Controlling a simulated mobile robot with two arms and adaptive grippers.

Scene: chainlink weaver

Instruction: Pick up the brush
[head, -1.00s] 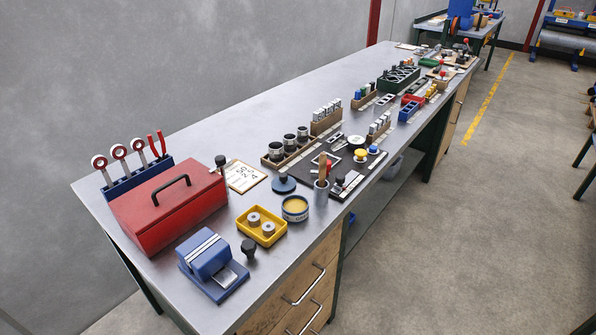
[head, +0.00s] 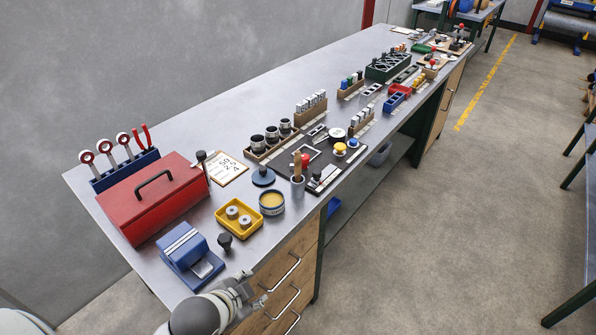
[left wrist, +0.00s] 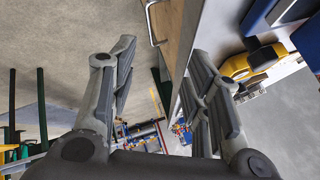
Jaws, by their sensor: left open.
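The brush (head: 297,163) appears to be the wooden-handled tool standing upright in a small grey cup (head: 298,187) near the bench's front edge. Its lower end is hidden in the cup. My left gripper (head: 254,289) is low in the head view, beside the front edge by the drawers, apart from the brush and nearer the camera. In the left wrist view my left gripper (left wrist: 160,58) has its fingers spread with nothing held between them. I cannot make out the brush in that view. My right gripper is not in view.
On the bench (head: 225,130) a blue vise-like block (head: 190,252), a dark knob (head: 225,241), a yellow tray (head: 239,219) and a round tin (head: 271,202) stand between my gripper and the cup. A red toolbox (head: 150,200) stands behind. Drawer handles (head: 283,273) stick out in front.

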